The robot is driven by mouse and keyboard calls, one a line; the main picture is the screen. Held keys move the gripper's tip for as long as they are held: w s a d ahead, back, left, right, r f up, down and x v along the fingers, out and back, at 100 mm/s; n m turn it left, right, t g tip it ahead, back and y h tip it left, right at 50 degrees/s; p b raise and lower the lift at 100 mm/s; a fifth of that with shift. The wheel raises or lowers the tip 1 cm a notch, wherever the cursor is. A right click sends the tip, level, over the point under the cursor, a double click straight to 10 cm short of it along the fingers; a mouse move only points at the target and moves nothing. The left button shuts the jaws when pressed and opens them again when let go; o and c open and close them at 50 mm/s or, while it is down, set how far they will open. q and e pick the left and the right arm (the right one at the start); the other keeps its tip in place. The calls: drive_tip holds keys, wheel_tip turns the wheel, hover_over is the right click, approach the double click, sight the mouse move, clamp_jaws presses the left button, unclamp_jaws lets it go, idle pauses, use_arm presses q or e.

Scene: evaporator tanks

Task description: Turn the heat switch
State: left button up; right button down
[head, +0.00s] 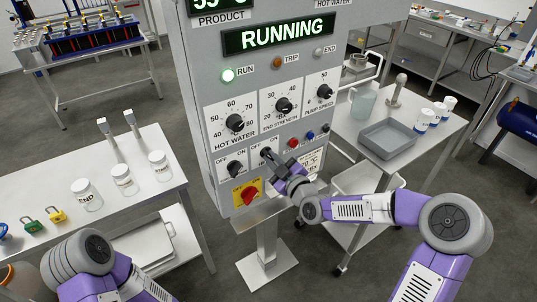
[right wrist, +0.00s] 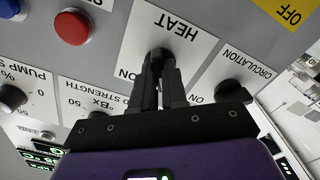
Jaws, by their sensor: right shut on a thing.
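The heat switch (head: 266,152) is a black knob on a white OFF/ON plate, low on the grey control panel (head: 195,110). My right gripper (head: 271,158) reaches it from the lower right. In the right wrist view, its two dark fingers are closed around the heat knob (right wrist: 160,54), under the upside-down HEAT label. The fingers hide most of the knob, so I cannot tell its exact angle. The left arm shows at the lower left, but its gripper is out of view.
The circulation knob (head: 235,167) is left of the heat switch, with a red rotary switch (head: 250,194) on yellow below. Red (head: 293,143) and blue (head: 310,135) buttons are to the right.

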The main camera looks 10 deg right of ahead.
drive_tip(key=shift+m, duration=2)
drive_tip(key=shift+m, duration=1.1)
